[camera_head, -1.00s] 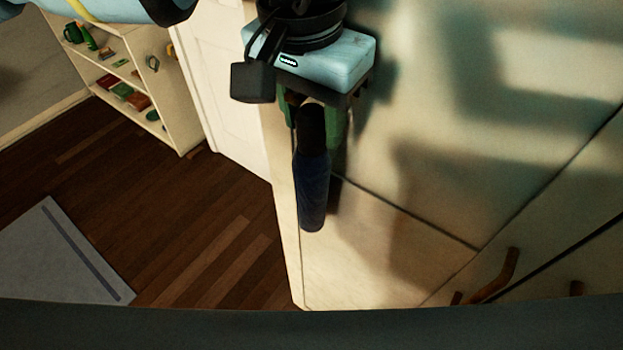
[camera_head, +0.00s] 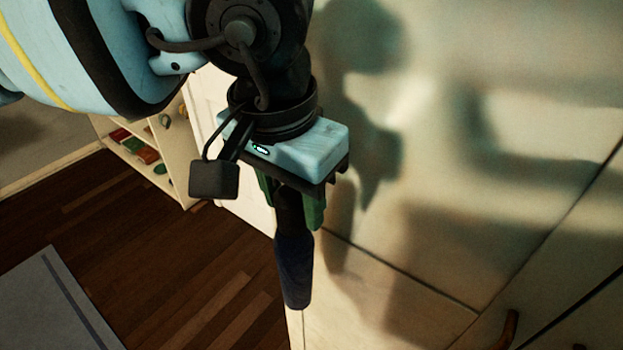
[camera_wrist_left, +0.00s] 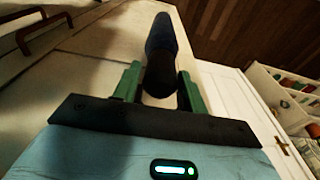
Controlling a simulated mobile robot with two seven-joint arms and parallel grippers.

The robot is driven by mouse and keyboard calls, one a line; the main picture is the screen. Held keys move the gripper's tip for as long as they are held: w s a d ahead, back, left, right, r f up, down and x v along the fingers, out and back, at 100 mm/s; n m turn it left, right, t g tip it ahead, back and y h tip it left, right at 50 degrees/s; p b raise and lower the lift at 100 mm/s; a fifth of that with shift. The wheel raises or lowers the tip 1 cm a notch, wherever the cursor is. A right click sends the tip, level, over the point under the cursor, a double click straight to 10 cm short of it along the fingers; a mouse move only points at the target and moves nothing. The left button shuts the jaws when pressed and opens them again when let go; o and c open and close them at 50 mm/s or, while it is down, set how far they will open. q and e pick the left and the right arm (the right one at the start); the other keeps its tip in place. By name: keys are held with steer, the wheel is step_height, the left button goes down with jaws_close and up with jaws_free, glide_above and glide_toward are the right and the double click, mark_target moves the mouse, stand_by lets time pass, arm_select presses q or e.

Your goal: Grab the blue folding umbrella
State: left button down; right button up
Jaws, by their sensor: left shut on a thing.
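The blue folding umbrella (camera_head: 294,268) hangs down from my left gripper (camera_head: 292,208) in the head view, dark blue with a black upper end. The green fingers are shut on its black end. In the left wrist view the umbrella (camera_wrist_left: 162,45) stretches away between the two green fingers of my left gripper (camera_wrist_left: 158,88). The umbrella is in front of a pale cabinet front. Part of its black end is hidden between the fingers. My right gripper is not in either view.
The pale cabinet (camera_head: 430,190) with a brown handle (camera_head: 508,328) fills the right side. A white door (camera_head: 207,110) and a shelf (camera_head: 172,165) with small items stand behind. A pale rug (camera_head: 45,305) lies on the open wooden floor (camera_head: 170,260).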

arm_select(q)
steer(key=s+a+p, duration=0.1)
steer(key=s+a, duration=0.7)
steer(key=s, duration=0.3)
steer(key=shift+w, duration=0.1)
